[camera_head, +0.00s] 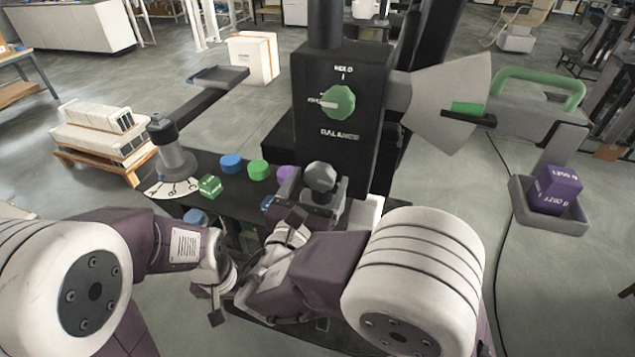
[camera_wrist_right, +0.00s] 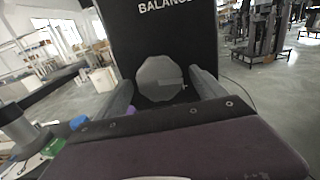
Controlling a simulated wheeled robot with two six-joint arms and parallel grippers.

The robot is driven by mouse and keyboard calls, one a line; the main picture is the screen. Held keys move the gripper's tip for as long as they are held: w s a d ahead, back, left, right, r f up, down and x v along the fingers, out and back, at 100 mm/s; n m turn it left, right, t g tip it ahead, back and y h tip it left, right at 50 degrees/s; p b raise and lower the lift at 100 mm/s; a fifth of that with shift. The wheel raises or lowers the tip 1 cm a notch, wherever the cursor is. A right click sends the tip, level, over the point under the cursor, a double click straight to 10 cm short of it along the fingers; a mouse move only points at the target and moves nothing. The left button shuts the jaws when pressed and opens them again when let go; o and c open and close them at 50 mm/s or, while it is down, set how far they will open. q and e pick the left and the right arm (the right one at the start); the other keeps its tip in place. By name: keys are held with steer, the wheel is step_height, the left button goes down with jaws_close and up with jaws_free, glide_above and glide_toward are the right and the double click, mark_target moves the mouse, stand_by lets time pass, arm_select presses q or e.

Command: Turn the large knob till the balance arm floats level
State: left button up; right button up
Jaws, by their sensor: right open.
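The large grey faceted knob (camera_head: 320,177) sits low on the front of the black column box (camera_head: 345,95). It also shows in the right wrist view (camera_wrist_right: 160,78). My right gripper (camera_head: 315,195) is open, with one finger on each side of the knob; I cannot tell whether they touch it. The grey balance arm (camera_head: 545,112) extends right of the box, with a green handle. A black pointer (camera_head: 470,117) lies near the green band of a pale fan-shaped scale (camera_head: 440,100). My left gripper (camera_head: 215,300) is low and partly hidden; its jaws are unclear.
A green selector knob (camera_head: 338,101) is between the HOLD and BALANCE labels. A purple block (camera_head: 556,190) sits in a grey tray (camera_head: 522,200) at right. Blue (camera_head: 231,163), green (camera_head: 258,170) and purple pieces stand on the black bench beside a grey post (camera_head: 172,150).

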steer(key=c, duration=1.4)
steer(key=shift+o, duration=0.2)
steer(key=shift+f+m+b, duration=0.35)
steer(key=shift+m+b, duration=0.35)
steer(key=shift+b, duration=0.2)
steer(key=shift+r+m+b, duration=0.15)
steer(key=shift+m+b, duration=0.15)
steer(key=shift+m, duration=0.2)
steer(key=shift+r, duration=0.2)
steer(key=o, duration=1.4)
steer(key=shift+c, duration=0.2)
steer(key=v, duration=0.9)
